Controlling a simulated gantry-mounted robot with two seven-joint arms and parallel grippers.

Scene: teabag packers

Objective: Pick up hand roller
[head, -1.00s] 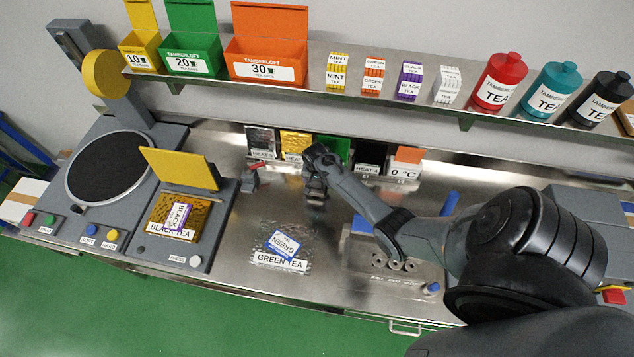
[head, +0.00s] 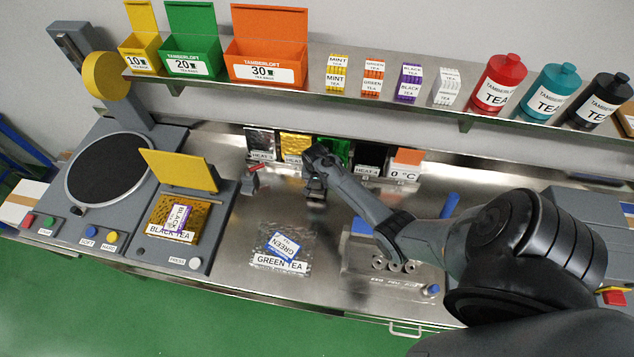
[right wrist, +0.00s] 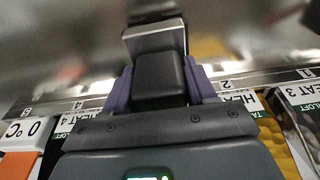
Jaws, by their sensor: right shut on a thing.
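My right gripper (head: 316,192) is above the steel worktop, in front of the row of pouches at the back. In the right wrist view my right gripper (right wrist: 160,85) is shut, its purple-edged fingers on both sides of a dark block with a flat grey metal end. This looks like the hand roller (right wrist: 155,40); its far end is blurred. In the head view the arm and gripper hide most of it, and I cannot tell whether it touches the worktop. My left gripper is not in view.
Several pouches stand at the back, including a gold one (head: 296,146). A small grey stand with a red part (head: 251,178) is left of the gripper. A green tea bag (head: 282,247) lies in front. A shelf (head: 300,88) overhangs behind. A metal block with holes (head: 395,275) is at right.

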